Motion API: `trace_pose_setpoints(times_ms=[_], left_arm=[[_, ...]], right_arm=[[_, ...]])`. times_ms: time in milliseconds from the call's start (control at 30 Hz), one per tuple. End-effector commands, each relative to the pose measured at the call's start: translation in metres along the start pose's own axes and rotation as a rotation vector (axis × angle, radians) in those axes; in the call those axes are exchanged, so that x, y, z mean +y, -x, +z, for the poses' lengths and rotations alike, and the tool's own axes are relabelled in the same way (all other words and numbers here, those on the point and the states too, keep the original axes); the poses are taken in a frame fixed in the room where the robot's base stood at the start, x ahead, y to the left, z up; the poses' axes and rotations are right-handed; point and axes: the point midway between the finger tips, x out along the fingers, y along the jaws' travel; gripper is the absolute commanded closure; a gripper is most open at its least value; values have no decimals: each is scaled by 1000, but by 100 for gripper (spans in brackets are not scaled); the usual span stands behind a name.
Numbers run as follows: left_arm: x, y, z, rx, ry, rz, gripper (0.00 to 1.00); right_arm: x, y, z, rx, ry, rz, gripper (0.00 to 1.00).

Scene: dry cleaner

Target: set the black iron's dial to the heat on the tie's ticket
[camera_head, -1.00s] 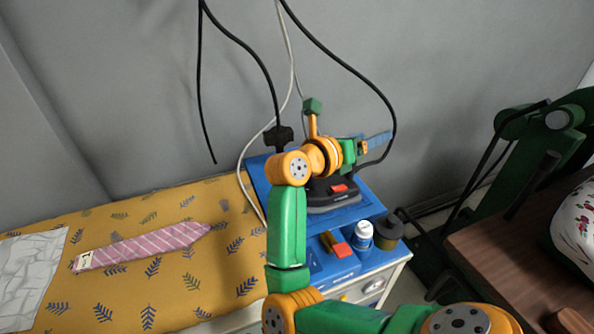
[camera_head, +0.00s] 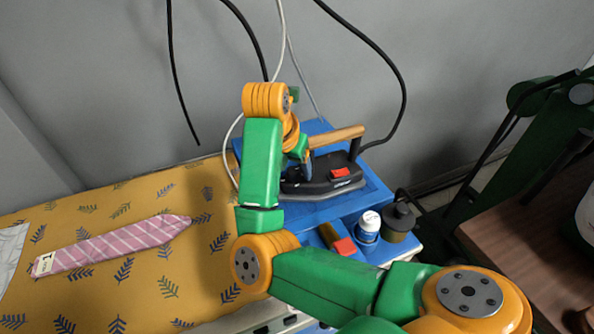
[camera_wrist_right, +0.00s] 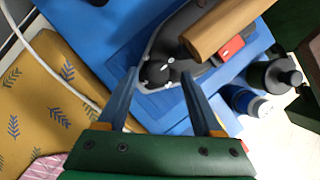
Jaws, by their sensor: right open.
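The black iron (camera_head: 325,183) with a wooden handle (camera_head: 337,137) and a red button rests flat on a blue surface. Its round black dial (camera_wrist_right: 157,72) with a white mark shows in the right wrist view. My right gripper (camera_head: 307,170) points down over the iron's left part. In the wrist view its open blue-grey fingers (camera_wrist_right: 158,78) stand either side of the dial; I cannot tell whether they touch it. The pink striped tie (camera_head: 115,246) lies on the patterned cloth, its ticket (camera_head: 43,264) at the left end, too small to read. My left gripper is not in view.
Black and white cables hang behind. A brown table (camera_head: 505,245) and green machine are at the right. The cloth around the tie is clear.

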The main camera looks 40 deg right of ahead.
Motion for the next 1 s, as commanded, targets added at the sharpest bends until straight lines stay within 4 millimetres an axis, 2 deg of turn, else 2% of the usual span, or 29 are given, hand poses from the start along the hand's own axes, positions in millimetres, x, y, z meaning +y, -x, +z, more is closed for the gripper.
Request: trace_pose_setpoints(times_ms=[33, 200, 233, 400, 467, 500, 767, 1000], left_arm=[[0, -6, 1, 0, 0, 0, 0], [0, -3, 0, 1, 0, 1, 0], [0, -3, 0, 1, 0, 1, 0], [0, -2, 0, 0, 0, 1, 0], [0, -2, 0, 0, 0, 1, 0], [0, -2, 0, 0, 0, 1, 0], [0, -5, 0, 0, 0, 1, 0], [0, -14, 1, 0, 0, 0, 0]], right_arm=[[0, -6, -3, 0, 1, 0, 33], [0, -3, -2, -2, 1, 1, 33], [0, -3, -2, -2, 1, 1, 35], [0, -3, -2, -2, 1, 1, 81], [0, -3, -2, -2, 1, 1, 97], [0, -3, -1, -2, 0, 1, 100], [0, -4, -2, -2, -18, -8, 100], [2, -5, -2, -2, -126, -52, 100]])
